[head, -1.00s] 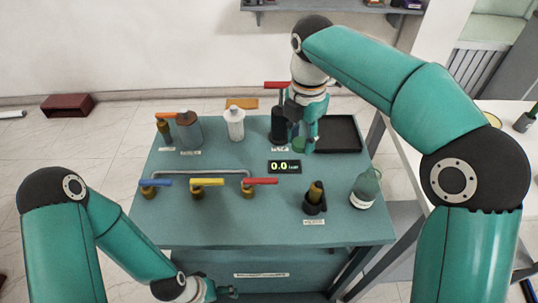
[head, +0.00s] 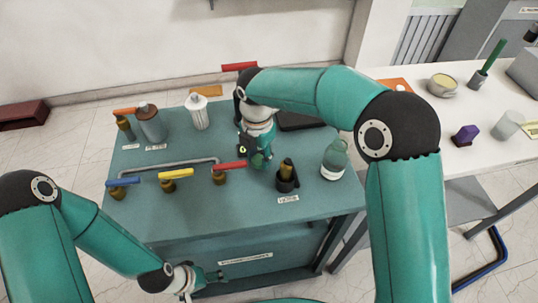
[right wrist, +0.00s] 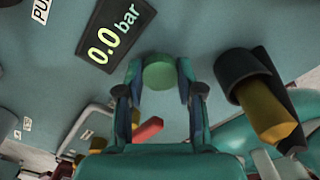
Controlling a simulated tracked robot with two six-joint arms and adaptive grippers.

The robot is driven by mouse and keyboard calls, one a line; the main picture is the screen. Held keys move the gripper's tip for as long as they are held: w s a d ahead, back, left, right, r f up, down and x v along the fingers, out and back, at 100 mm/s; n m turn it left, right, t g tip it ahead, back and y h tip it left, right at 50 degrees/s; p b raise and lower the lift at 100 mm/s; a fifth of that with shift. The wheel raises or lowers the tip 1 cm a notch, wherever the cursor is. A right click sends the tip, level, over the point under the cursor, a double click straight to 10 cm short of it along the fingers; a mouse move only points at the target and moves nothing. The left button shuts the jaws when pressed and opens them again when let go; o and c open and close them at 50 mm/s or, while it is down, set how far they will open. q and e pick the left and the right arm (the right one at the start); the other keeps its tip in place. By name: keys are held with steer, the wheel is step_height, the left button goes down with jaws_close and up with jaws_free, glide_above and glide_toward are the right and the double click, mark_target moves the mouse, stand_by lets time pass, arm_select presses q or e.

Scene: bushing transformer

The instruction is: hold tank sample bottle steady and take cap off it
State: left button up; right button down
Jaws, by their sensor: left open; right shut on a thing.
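A teal glass bottle (head: 333,160) with a white label stands upright at the right edge of the bench; I take it for the tank sample bottle. I cannot tell whether a cap sits on it. My right gripper (head: 258,160) is shut on a round green piece that looks like a cap, seen between the fingers in the right wrist view (right wrist: 160,72). It is over the bench, left of the bottle and apart from it. My left gripper (head: 212,275) is open and empty, low in front of the bench's front side.
A black holder (head: 287,182) with a brass piece stands between my right gripper and the bottle. Blue, yellow (head: 176,173) and red valve handles line the bench's left part. A grey canister (head: 151,124) and a white bottle (head: 199,113) stand behind. The front strip is clear.

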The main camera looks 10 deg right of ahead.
steer(key=shift+a+r, duration=0.15)
steer(key=shift+a, duration=0.75)
steer(key=shift+a+f+p, duration=0.25)
steer(key=shift+f+p, duration=0.05)
steer(key=shift+p, duration=0.05)
steer(key=shift+f, duration=0.35)
steer(key=shift+d, duration=0.1)
steer(key=shift+f, duration=0.2)
steer(key=c, duration=0.7)
jaws_free()
steer(key=shift+r, duration=0.15)
